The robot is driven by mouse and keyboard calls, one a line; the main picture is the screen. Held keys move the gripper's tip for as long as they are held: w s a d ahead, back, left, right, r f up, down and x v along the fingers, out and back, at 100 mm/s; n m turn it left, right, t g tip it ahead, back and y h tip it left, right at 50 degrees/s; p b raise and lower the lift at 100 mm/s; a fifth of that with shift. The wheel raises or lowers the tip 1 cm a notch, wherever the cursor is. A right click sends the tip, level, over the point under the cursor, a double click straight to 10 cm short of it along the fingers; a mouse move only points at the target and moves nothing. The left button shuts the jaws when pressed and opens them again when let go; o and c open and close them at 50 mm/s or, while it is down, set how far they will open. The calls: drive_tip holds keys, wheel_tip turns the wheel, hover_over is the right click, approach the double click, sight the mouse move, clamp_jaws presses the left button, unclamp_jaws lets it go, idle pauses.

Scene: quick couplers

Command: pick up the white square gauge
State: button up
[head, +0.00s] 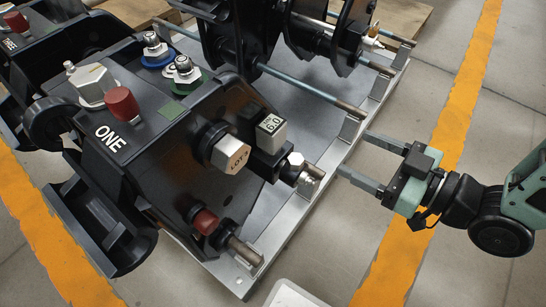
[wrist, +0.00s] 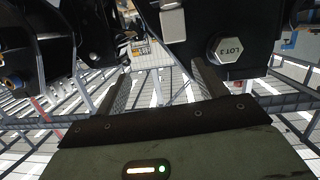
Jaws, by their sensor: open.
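The white square gauge (head: 270,132) is a small white block with a dark number on its face. It sits on a black mount at the right side of the black unit marked ONE. In the wrist view a pale square block (wrist: 172,22) at the top looks like the same gauge. My gripper (head: 358,156) is open and empty, to the right of the gauge and apart from it, with its fingers pointing left toward the unit. Its two fingers also show in the wrist view (wrist: 163,84), with nothing between them.
A large hex plug marked LOT (head: 230,154) is just left of the gauge. A metal-ended fitting (head: 303,172) sticks out below right of it. A red knob (head: 205,221) is lower down. The grey pallet's rim (head: 365,128) runs near my fingers. Open floor lies right.

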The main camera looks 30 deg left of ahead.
wheel_tip(320, 180, down, 3)
drive_tip(key=s+y+b, duration=0.1)
drive_tip(key=y+b, duration=0.1)
drive_tip(key=b, duration=0.3)
approach(281, 131)
drive_tip(key=shift+g, duration=0.3)
drive_tip(key=a, duration=0.2)
drive_tip(key=w+a, duration=0.1)
drive_tip(key=a, duration=0.2)
drive_tip(key=shift+w+a, duration=0.1)
drive_tip(key=a, duration=0.1)
drive_tip(key=a+b, duration=0.1)
drive_tip(key=a, duration=0.2)
drive_tip(key=shift+a+f, duration=0.25)
drive_tip(key=shift+a, duration=0.05)
drive_tip(key=shift+a+r+b, duration=0.1)
drive_tip(key=shift+a+b, duration=0.2)
drive_tip(key=shift+a, duration=0.1)
drive_tip(key=c, duration=1.4)
drive_tip(key=shift+r, duration=0.1)
